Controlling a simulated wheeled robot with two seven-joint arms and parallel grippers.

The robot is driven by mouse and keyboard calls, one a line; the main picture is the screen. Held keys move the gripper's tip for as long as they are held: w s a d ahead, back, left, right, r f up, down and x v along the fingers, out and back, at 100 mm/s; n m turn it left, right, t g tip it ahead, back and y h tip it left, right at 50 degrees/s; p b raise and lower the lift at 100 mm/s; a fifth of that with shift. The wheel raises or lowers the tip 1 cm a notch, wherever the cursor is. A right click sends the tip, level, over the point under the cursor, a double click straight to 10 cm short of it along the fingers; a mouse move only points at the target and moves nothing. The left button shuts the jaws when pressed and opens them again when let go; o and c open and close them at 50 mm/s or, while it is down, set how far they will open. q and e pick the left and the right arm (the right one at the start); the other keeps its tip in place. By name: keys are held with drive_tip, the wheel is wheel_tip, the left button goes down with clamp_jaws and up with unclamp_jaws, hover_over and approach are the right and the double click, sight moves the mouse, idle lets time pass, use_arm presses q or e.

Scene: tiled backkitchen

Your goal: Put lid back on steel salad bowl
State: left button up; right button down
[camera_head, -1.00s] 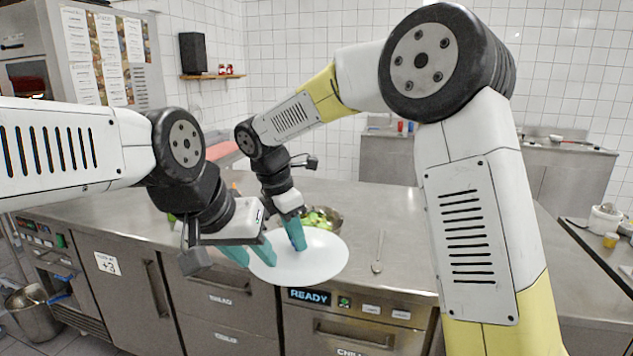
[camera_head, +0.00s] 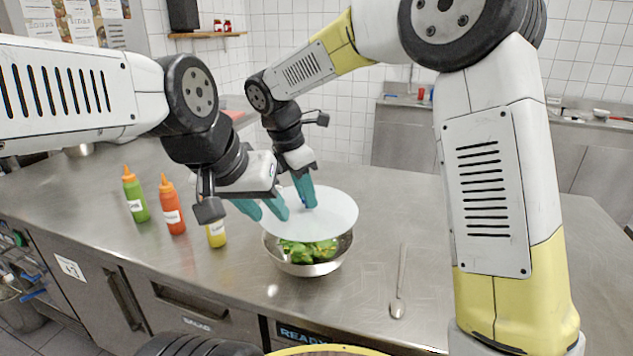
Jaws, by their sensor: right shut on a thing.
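The steel salad bowl (camera_head: 336,258) stands on the counter with green salad (camera_head: 305,251) showing inside its near half. The lid, a white round disc (camera_head: 335,215), hangs slightly tilted above the bowl and hides its far part. My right gripper (camera_head: 305,203) comes from behind and is shut on the lid near its middle, where a small blue part shows; its grasp is partly hidden. My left gripper (camera_head: 263,213) is at the lid's left edge with its teal fingers apart. I cannot tell whether it touches the lid.
Green (camera_head: 135,197), red (camera_head: 172,207) and yellow (camera_head: 215,232) sauce bottles stand left of the bowl. A spoon (camera_head: 399,285) lies to its right.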

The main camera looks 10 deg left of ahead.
sight(303, 208)
drive_tip(key=shift+f, duration=3.15)
drive_tip(key=shift+f, duration=0.15)
drive_tip(key=c, duration=0.6)
unclamp_jaws()
drive_tip(key=shift+r, duration=3.5)
clamp_jaws()
